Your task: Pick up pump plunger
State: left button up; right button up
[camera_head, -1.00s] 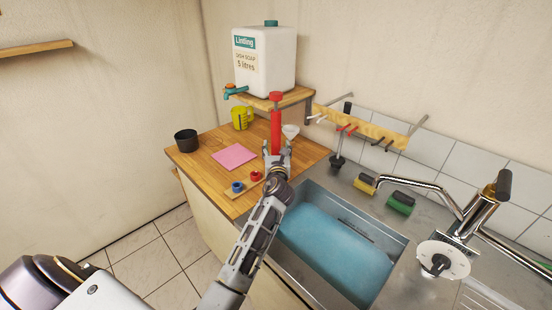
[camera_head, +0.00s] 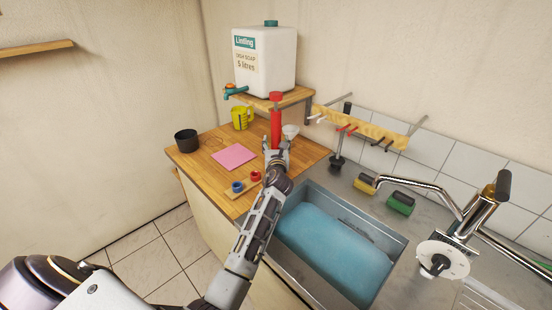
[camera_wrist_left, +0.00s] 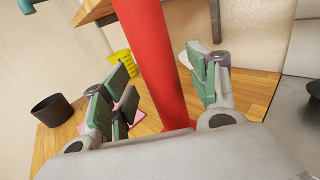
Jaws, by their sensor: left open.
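A tall red pump cylinder (camera_head: 277,125) stands upright near the back of the wooden counter. A wider red knob (camera_head: 276,96), which I take as the top of the pump plunger, sits at its upper end. My left gripper (camera_head: 277,149) is open at the lower part of the cylinder. In the left wrist view, the red cylinder (camera_wrist_left: 153,62) rises between the two spread green-padded fingers of the left gripper (camera_wrist_left: 163,92). A gap shows beside the right finger; contact at the left finger is unclear. My right gripper is out of view.
A white soap canister (camera_head: 277,58) stands on a small shelf (camera_head: 290,99) behind. A yellow jug (camera_head: 241,119), black cup (camera_head: 186,140), pink cloth (camera_head: 234,156) and white funnel (camera_head: 290,131) are around the gripper. The water-filled sink (camera_head: 394,246) lies to the right.

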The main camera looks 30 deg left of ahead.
pick_arm(q)
jog(key=shift+x, duration=1.25)
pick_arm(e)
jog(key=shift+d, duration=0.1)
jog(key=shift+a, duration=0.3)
pick_arm(q)
jog(key=c, duration=0.6)
grip_shut()
jog(key=shift+r, duration=0.15)
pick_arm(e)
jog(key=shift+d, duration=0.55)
